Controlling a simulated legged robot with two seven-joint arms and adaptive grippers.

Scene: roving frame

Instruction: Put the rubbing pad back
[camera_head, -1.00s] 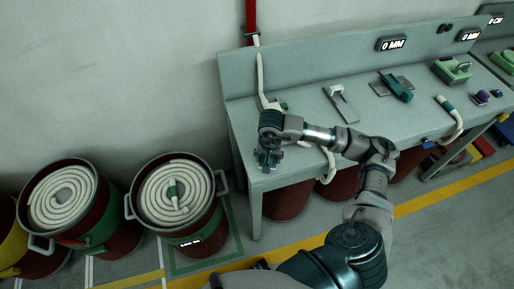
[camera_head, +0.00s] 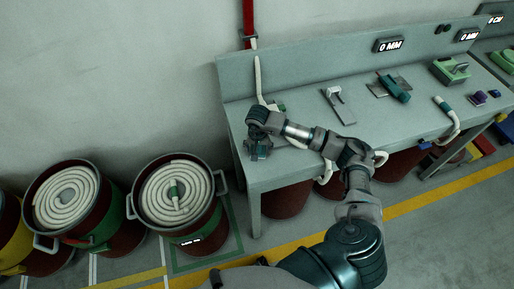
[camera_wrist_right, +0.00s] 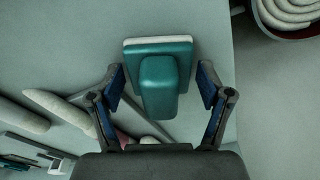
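The rubbing pad is a teal block with a raised teal handle and a pale base; in the right wrist view the pad (camera_wrist_right: 160,72) lies on the grey bench top near its edge. My right gripper (camera_wrist_right: 158,90) is open, with one finger on each side of the handle and a visible gap on both sides. In the head view my right gripper (camera_head: 258,152) points down over the left end of the workbench (camera_head: 300,120) and hides the pad. My left gripper is not in view.
A white rope or hose (camera_head: 259,80) runs onto the bench beside the gripper. A grey plate tool (camera_head: 340,104) and a teal-handled tool (camera_head: 396,88) lie farther right. Barrels with coiled rope (camera_head: 177,192) stand left of the bench.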

